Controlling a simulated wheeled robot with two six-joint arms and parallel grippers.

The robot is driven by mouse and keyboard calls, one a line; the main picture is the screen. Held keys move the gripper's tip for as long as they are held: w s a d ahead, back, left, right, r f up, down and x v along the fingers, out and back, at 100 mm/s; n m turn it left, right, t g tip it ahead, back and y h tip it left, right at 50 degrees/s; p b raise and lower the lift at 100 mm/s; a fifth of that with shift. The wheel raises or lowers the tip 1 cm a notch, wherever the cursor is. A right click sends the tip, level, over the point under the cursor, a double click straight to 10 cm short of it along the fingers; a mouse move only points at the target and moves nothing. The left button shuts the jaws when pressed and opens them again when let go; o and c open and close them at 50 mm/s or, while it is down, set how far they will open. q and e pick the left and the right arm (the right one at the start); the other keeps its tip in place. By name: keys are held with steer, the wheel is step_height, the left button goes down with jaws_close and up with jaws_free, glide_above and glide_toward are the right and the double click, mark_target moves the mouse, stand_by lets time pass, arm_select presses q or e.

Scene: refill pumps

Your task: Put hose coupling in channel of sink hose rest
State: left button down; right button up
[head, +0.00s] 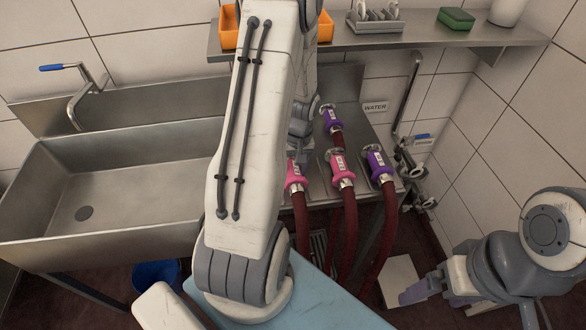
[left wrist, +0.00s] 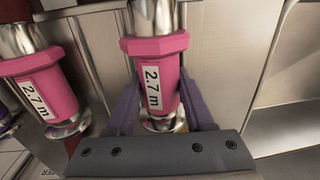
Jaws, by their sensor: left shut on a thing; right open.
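My left gripper (left wrist: 158,98) is shut on a pink hose coupling (left wrist: 154,84) with a 2.7 m label and metal ends, one purple finger on each side. In the head view my left arm hides most of this gripper; the held coupling (head: 296,178) shows beside the arm, its dark red hose hanging down. A second pink coupling (head: 341,167), also marked 2.7 m in the left wrist view (left wrist: 43,86), is to its right. The sink hose rest and its channels cannot be made out clearly. My right gripper (head: 408,295) is open and empty at lower right.
A purple coupling (head: 379,162) is right of the pink ones; another purple coupling (head: 331,120) lies farther back. The steel sink (head: 130,180) is left. A shelf (head: 400,42) with orange bins runs above. Taps and pipes (head: 412,170) are on the right wall.

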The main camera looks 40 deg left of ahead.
mark_target(296, 166)
arm_select(q)
steer(key=shift+f, duration=0.35)
stand_by(0.3)
steer(key=shift+c, duration=1)
jaws_free()
steer(key=shift+w, duration=0.1)
steer(key=shift+w+r, duration=0.1)
steer(key=shift+r, duration=0.2)
steer(key=r, duration=1)
steer(key=shift+w+d+b, duration=0.15)
steer(key=shift+d+b, duration=0.1)
steer(key=shift+b, duration=0.1)
steer(key=shift+f, duration=0.1)
